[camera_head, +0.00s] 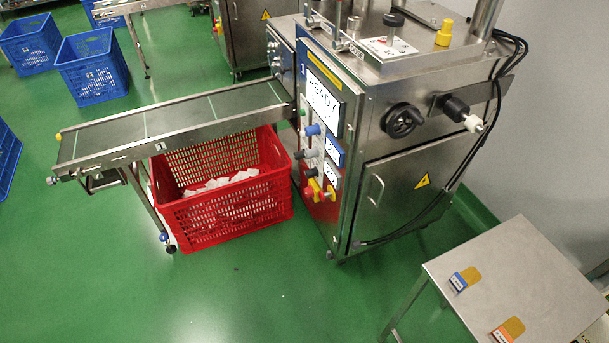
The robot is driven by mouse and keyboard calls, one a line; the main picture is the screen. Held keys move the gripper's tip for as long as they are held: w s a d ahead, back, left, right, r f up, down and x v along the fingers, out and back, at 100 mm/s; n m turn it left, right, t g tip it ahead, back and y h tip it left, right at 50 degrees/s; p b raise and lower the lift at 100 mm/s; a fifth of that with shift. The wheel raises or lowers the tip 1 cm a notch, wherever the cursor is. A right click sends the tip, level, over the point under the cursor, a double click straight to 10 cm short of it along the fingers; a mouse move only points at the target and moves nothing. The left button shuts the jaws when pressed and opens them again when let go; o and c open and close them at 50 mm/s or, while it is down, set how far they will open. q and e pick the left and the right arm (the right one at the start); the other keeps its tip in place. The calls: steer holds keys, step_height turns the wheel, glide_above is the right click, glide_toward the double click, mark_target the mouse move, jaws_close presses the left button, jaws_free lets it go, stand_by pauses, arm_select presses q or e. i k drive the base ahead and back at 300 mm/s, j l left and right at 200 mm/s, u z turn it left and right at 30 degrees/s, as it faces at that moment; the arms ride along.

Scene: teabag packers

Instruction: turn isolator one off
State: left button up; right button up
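The packing machine (360,150) stands at the centre right, with a "1" at the top of its blue-edged front panel. Its display (323,101) seems to read READY. Low on the panel is a red and yellow switch (330,193), which looks like the isolator; its handle position is too small to tell. Another yellow and red control (313,188) sits just left of it. Blue, black and green knobs are above them. Neither of my grippers is in view.
A conveyor (180,117) extends left from the machine, over a red crate (228,211) holding white packets. A metal table (530,265) with two small tagged items is at the lower right. Blue crates (92,65) stand upper left. Green floor is clear in front.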

mark_target(308, 192)
steer(key=i+j+z, duration=0.15)
steer(key=i+j, duration=0.25)
steer(key=i+j+z, duration=0.15)
steer(key=i+j, duration=0.2)
steer(key=j, duration=0.2)
